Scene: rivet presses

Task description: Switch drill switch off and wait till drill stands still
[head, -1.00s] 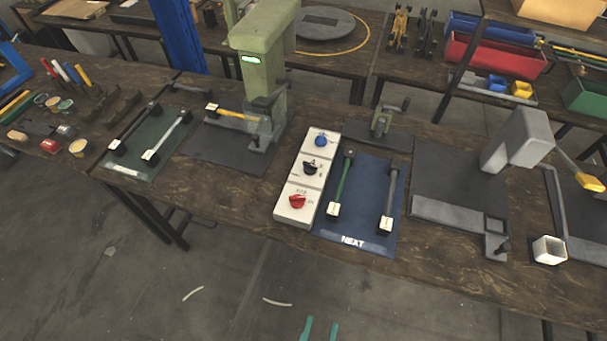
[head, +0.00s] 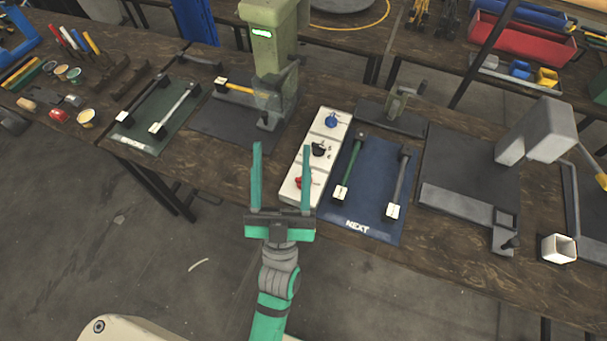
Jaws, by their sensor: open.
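A white control box (head: 328,134) stands on the bench with three knobs: a blue one (head: 331,120) at the back, a black one (head: 319,149) in the middle and a red one (head: 302,183) at the front. The labels are too small to read for certain. The green press or drill machine (head: 273,45) stands behind and left of the box with a lit green display (head: 261,33). Whether anything turns in it cannot be told. My gripper (head: 281,150) is open and empty, its teal fingers in front of the box; the right finger overlaps the red knob in the picture.
A blue mat (head: 374,185) marked NEXT, holding a green-handled and a grey-handled part, lies right of the box. A green mat (head: 140,140) with two parts lies at the left. A grey press (head: 535,135) stands at the right.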

